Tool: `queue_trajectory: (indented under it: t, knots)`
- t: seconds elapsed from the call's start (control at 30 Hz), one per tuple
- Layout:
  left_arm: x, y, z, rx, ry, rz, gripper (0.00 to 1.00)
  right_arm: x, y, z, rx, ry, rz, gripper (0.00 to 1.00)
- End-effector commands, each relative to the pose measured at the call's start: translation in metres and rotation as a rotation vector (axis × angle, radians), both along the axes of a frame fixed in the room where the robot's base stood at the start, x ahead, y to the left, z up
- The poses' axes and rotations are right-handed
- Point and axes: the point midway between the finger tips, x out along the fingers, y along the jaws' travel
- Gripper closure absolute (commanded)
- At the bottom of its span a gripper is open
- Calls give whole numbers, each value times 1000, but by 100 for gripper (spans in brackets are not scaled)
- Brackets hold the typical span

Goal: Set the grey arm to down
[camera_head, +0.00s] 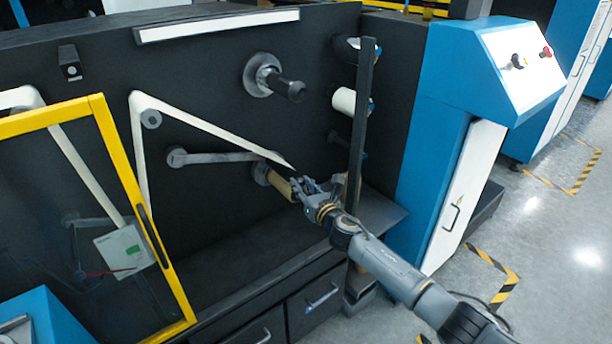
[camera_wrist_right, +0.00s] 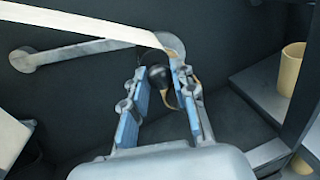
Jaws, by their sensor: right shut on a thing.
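The grey arm (camera_head: 220,157) is on the dark machine face, nearly level in the head view, from a round end at the left to the tan roll at the right. In the right wrist view the grey arm (camera_wrist_right: 85,52) runs from the left towards a round grey part behind my fingertips. My right gripper (camera_head: 297,184) is at the tan roll (camera_head: 279,182), by the grey arm's right end. In the right wrist view my right gripper (camera_wrist_right: 158,80) has its blue-padded fingers around a dark rounded knob (camera_wrist_right: 157,76). How the knob joins the arm is hidden. My left gripper is not in view.
A white web (camera_head: 205,123) slants down to the roll just above my gripper. A dark upright post (camera_head: 361,115) stands close to my right forearm. A yellow-framed door (camera_head: 122,160) is at the left, and a blue cabinet (camera_head: 437,140) at the right.

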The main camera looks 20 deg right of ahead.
Motion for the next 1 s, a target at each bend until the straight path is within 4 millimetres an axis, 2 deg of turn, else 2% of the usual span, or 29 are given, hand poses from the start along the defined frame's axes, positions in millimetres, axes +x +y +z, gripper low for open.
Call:
queue_trajectory:
  t: [0.03,0.1,0.4,0.43,0.53,0.87,1.0]
  knots:
    - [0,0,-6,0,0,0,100,-1,2,-10,19,8,0,100]
    - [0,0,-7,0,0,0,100,-1,4,-13,38,14,0,100]
    - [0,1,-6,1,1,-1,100,-1,4,-12,46,16,-1,100]
    - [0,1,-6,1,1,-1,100,-1,4,-12,46,16,-1,71]
    - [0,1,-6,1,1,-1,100,-1,4,-12,45,16,-1,51]
    - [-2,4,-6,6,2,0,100,-2,4,-12,45,16,-1,50]
    - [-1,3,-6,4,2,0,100,-10,2,-12,42,16,-1,50]
